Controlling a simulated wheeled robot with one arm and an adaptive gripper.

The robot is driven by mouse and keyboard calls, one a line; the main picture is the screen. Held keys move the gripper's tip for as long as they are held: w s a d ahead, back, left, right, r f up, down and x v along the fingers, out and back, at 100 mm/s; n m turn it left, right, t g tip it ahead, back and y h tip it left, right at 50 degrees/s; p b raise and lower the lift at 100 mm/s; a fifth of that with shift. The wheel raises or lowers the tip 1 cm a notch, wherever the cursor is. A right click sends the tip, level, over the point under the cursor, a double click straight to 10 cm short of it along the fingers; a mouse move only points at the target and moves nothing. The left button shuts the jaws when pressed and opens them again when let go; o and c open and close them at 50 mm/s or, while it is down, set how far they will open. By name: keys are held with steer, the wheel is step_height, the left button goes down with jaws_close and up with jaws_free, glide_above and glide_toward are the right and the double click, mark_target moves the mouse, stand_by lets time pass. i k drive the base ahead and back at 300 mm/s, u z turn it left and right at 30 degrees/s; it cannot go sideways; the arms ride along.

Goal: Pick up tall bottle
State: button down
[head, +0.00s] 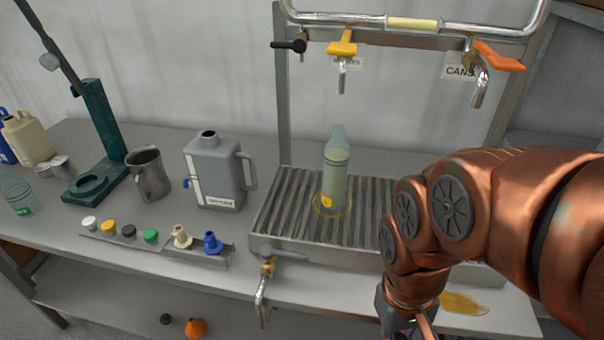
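The tall bottle (335,178) is pale green and translucent, with a narrower top and a small yellow label near its base. It stands upright on the ribbed metal drain tray (283,183), inside a yellow ring mark. My gripper (408,326) is at the bottom edge of the head view, in front of the tray and to the right of the bottle, well apart from it. Its fingers are mostly cut off by the frame, so its opening cannot be seen.
Taps hang from a metal frame (510,110) above the tray. A grey jerrycan (213,170), a metal jug (149,175) and a rack of caps (120,237) stand to the left. A brass tap (267,268) juts out in front. A yellow puddle (458,303) lies at right.

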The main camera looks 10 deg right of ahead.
mark_target(337, 152)
steer(key=z, duration=1.45)
steer(key=k, duration=1.15)
steer(key=u, duration=1.65)
steer(key=i, duration=0.5)
steer(key=z, duration=0.1)
